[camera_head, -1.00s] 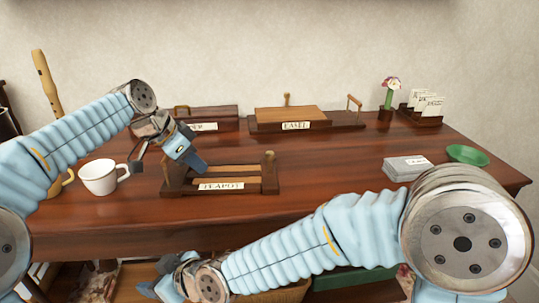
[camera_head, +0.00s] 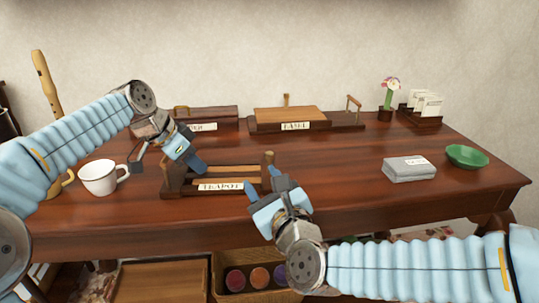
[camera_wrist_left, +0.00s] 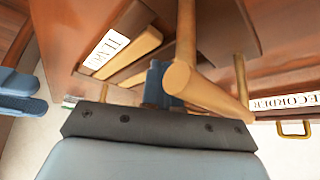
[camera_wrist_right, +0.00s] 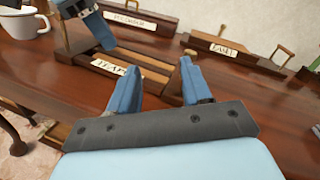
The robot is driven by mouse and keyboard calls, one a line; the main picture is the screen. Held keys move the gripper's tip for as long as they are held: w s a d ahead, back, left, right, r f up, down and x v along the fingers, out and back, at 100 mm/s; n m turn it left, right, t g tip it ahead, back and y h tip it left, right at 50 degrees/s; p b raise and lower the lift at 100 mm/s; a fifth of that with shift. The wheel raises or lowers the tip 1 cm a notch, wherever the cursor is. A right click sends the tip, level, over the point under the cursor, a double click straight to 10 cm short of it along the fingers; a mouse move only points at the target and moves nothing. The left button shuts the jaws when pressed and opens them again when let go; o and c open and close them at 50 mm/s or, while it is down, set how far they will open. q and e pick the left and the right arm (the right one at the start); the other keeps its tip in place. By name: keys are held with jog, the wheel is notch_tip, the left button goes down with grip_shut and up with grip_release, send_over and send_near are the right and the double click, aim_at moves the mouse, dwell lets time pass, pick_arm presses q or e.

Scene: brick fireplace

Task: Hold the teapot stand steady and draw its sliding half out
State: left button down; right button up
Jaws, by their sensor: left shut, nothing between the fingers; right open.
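The teapot stand (camera_head: 178,191) is a dark wooden base at the front of the table, with lighter slats, a white TEAPOT label (camera_head: 221,187) and upright posts at its ends. My left gripper (camera_head: 200,168) is shut and empty at the stand's left end, tilted down. In the left wrist view its fingers (camera_wrist_left: 157,82) are close beside a round wooden post (camera_wrist_left: 188,50); contact cannot be told. My right gripper (camera_head: 265,184) is open at the stand's front right corner. In the right wrist view its fingers (camera_wrist_right: 157,88) are spread before the stand's right part, partly hiding it.
A white mug (camera_head: 98,179) stands left of the stand. A RECORDER holder (camera_head: 215,117) and an EASEL stand (camera_head: 340,121) are behind. A grey box (camera_head: 409,170) and green dish (camera_head: 467,156) are at right.

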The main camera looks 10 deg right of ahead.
aim_at(271, 158)
jog(key=d+m, duration=0.1)
jog(key=d+m+h, duration=0.1)
jog(key=m, duration=0.1)
jog(key=d+m+h, duration=0.1)
jog(key=m, duration=0.1)
jog(key=shift+s+d+f, duration=0.1)
jog(key=shift+d+f, duration=0.25)
jog(key=shift+d, duration=0.05)
jog(key=shift+w+d+m+t+h, duration=0.1)
jog(key=shift+w+m+t+h, duration=0.15)
jog(key=shift+m, duration=0.25)
jog(key=w, duration=0.3)
jog(key=w+a, duration=0.1)
jog(key=w, duration=0.7)
jog(key=shift+w+a, duration=0.15)
jog(key=shift+w, duration=0.05)
grip_shut()
